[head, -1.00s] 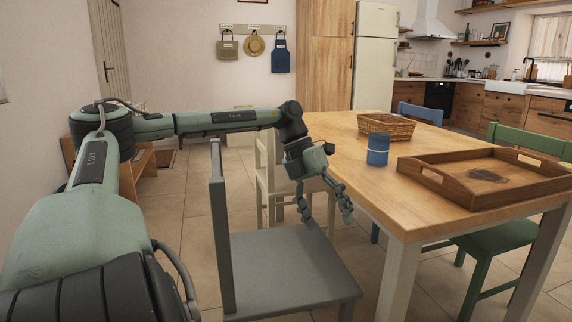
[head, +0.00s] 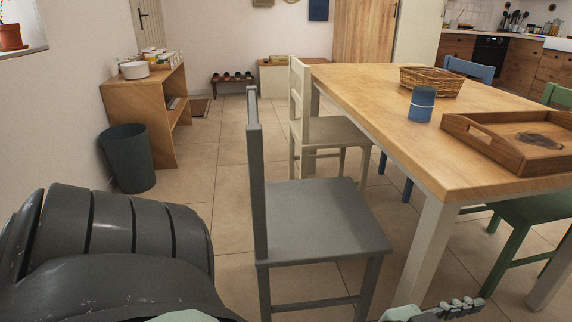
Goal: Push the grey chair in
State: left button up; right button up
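The grey chair (head: 318,220) stands upright on the tiles to the left of the wooden table (head: 410,130). Its tall back is on the left, and its seat points right toward the table. The seat's right edge is close to the near table leg, with the seat mostly outside the tabletop edge. A gripper (head: 462,309), apparently my left one, shows only partly at the bottom edge, low and right of the chair's front legs. It appears apart from the chair, and its finger opening is unclear. My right gripper is out of view.
A cream chair (head: 332,130) stands beyond the grey one. A tray (head: 515,140), blue cup (head: 421,104) and basket (head: 431,81) are on top. A bin (head: 130,160) stands left; floor between is clear.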

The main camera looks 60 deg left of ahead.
aim_at(327, 219)
jog(key=i+u, duration=0.1)
jog(key=u, duration=0.35)
jog(key=i+j+u, duration=0.1)
jog(key=u, duration=0.35)
jog(key=i+u, duration=0.1)
jog(key=u, duration=0.35)
jog(key=i+l+u, duration=0.1)
jog(key=l+u, duration=0.8)
